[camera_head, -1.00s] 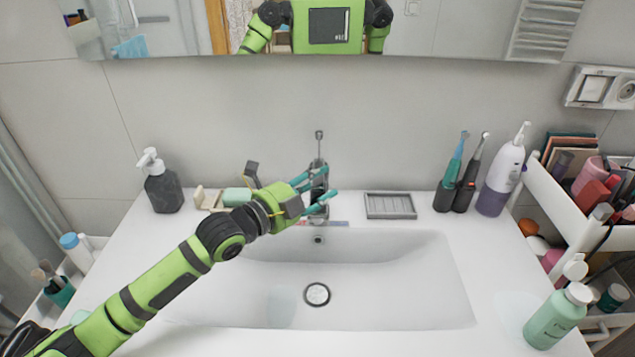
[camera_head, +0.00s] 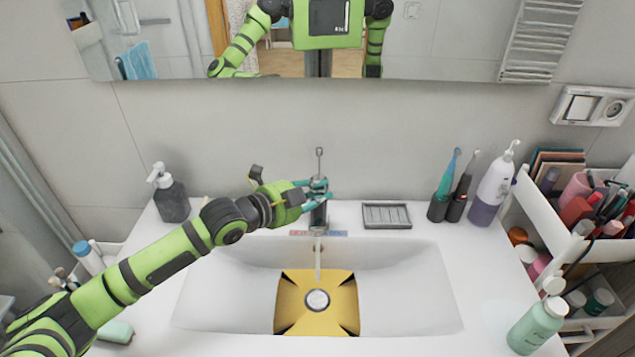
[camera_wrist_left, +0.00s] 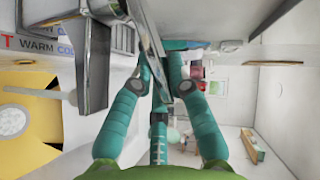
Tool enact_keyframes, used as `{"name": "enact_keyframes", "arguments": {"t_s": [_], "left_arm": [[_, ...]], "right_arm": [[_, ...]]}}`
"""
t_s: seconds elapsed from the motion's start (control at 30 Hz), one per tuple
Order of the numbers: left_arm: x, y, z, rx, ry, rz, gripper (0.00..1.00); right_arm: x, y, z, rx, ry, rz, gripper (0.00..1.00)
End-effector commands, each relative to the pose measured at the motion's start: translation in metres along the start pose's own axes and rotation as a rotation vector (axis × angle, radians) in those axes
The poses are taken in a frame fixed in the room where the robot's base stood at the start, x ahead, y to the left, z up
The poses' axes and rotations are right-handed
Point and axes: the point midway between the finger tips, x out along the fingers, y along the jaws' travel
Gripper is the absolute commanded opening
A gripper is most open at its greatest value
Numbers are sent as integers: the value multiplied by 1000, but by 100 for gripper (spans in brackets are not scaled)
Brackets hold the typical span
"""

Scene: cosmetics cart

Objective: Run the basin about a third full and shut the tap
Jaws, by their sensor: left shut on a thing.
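The white basin (camera_head: 225,290) is set in the countertop, with a round drain plug (camera_head: 317,299) in its floor. A yellow patch (camera_head: 292,312) with dark corners spreads around the plug; I cannot tell how deep any water is. The metal tap (camera_head: 318,218) stands at the back edge, its thin lever (camera_head: 319,162) pointing up. A thin stream of water (camera_head: 318,262) falls from its spout. My left gripper (camera_head: 318,193) is shut on the upper tap. In the left wrist view its teal fingers (camera_wrist_left: 178,62) hold a metal part of the tap. My right gripper is out of view.
A soap dispenser (camera_head: 170,195) stands left of the basin. A soap dish (camera_head: 386,215) lies right of the tap, then toothbrushes (camera_head: 448,180) and a white-purple bottle (camera_head: 492,187). A green bottle (camera_head: 537,325) is at front right, beside the loaded cart (camera_head: 560,205).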

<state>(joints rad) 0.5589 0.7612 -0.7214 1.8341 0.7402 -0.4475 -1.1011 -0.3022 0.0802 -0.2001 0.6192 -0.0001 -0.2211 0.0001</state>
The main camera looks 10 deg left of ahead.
Motion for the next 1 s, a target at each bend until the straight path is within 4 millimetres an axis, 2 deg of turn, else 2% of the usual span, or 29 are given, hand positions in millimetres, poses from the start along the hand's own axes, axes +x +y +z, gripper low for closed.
{"name": "enact_keyframes", "arguments": {"t_s": [0.03, 0.1, 0.5, 0.53, 0.57, 0.6, 1.0], "left_arm": [[-2, -12, 0, -14, -3, 17, 0], [-1, -13, 0, -37, -2, 39, 0], [0, -11, 2, -60, -4, 59, 0], [0, -11, 2, -60, -4, 59, 26], [0, -11, 2, -60, -4, 59, 38], [0, -11, 2, -60, -4, 59, 43], [-6, -9, 1, -62, -3, 62, 43]], "right_arm": [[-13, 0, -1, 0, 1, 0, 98], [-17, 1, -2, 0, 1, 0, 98], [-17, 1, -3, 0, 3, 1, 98], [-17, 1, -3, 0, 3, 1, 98], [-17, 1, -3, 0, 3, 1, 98], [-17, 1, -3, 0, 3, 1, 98], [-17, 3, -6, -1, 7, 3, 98]]}}
